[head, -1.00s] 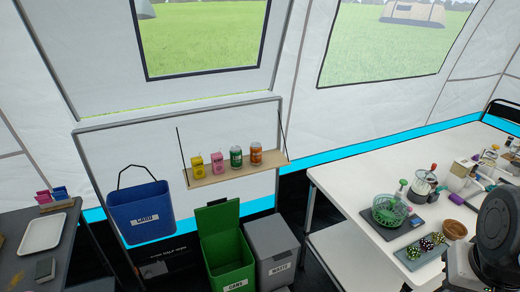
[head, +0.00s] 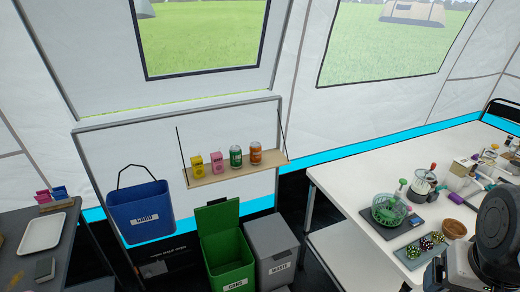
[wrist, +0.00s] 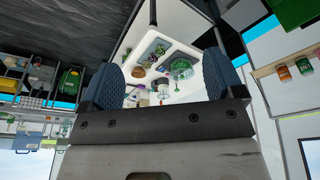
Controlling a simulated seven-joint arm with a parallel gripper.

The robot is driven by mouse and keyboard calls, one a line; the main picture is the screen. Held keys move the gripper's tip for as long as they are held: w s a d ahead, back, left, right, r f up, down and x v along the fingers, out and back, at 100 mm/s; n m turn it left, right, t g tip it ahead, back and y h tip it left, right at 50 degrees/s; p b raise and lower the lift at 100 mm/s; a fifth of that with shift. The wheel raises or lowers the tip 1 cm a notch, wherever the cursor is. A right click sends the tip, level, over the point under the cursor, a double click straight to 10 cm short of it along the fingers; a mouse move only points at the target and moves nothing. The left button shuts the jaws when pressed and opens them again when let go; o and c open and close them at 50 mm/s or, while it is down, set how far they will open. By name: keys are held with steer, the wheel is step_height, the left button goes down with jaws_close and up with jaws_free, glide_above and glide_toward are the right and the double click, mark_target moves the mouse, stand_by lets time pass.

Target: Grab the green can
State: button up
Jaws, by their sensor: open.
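The green can (head: 236,156) stands upright on a small wooden wall shelf (head: 208,178), between a pink carton (head: 217,161) and an orange can (head: 255,153). In the wrist view, the green can (wrist: 304,66) shows at the far right edge, beside the orange can. My gripper (wrist: 163,80) is open and empty in the wrist view, with its two blue padded fingers apart. It is well away from the green can. In the head view my arm is at the lower right, and the fingers do not show there.
A yellow carton (head: 197,166) also stands on the shelf. Below are a blue bin (head: 141,211), an open green bin (head: 228,250) and a grey bin (head: 272,246). A white table (head: 350,180) at right holds a green basket (head: 389,210) and other items. A dark table stands at left.

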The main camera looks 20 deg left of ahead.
stand_by(0.3)
steer(key=w+a+n+t+y, duration=0.1)
steer(key=w+a+n+t, duration=0.15)
steer(key=w+a, duration=0.95)
steer(key=w+a+n+t+y, duration=0.1)
steer(key=w+a+t, duration=0.15)
steer(key=w, duration=2.05)
steer(key=w+a+f+n+t+y, duration=0.2)
steer(key=w+a+f+t, duration=0.1)
steer(key=w+a, duration=0.65)
steer(key=n+y, duration=0.4)
steer(key=y, duration=0.4)
glide_above(239, 160)
steer(key=s+d, duration=0.1)
steer(key=d, duration=1.2)
step_height(239, 160, down, 18)
steer(key=a+f+y, duration=0.1)
steer(key=a+f, duration=0.1)
steer(key=a, duration=0.1)
steer(key=s+a+f+n+y, duration=0.1)
steer(key=a+f, duration=0.1)
steer(key=a, duration=0.1)
steer(key=s+a+f+y, duration=0.1)
steer(key=a+f, duration=0.2)
steer(key=shift+n, duration=0.35)
steer(key=shift+w+a, duration=0.1)
steer(key=shift+a, duration=0.05)
